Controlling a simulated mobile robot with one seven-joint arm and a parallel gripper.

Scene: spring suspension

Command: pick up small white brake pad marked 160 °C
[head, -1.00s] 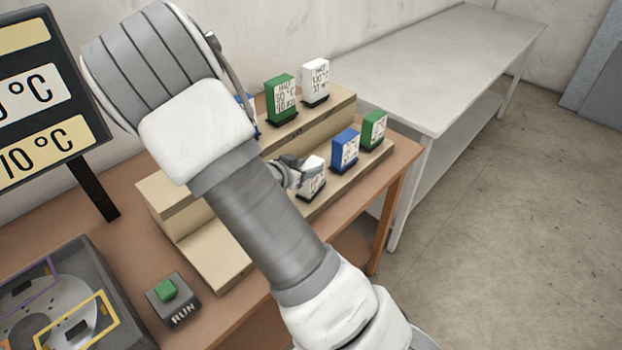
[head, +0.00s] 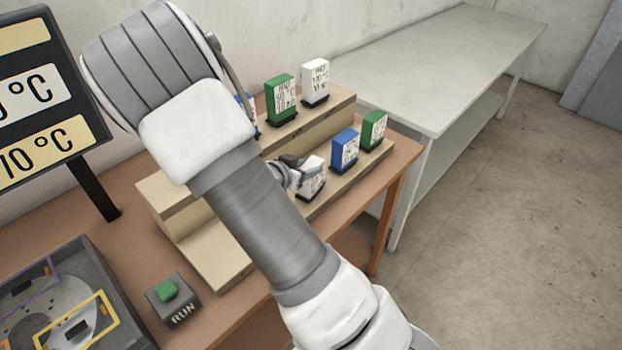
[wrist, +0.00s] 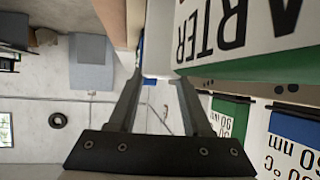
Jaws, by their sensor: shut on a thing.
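A small white brake pad (head: 314,186) stands on the lower front step of the tan stand, left of a blue pad (head: 344,150). Its marking is too small to read. My gripper (head: 300,171) is at this pad, with my arm hiding part of the step. In the wrist view, the white pad (wrist: 159,45) lies between the tips of my gripper (wrist: 161,76), which is shut on it. I cannot tell whether the pad is clear of the step.
A green pad (head: 374,129) stands right of the blue one. Another green pad (head: 281,98) and a white pad (head: 315,80) stand on the upper step. A RUN button box (head: 173,300) and a grey tray (head: 128,306) are at the lower left.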

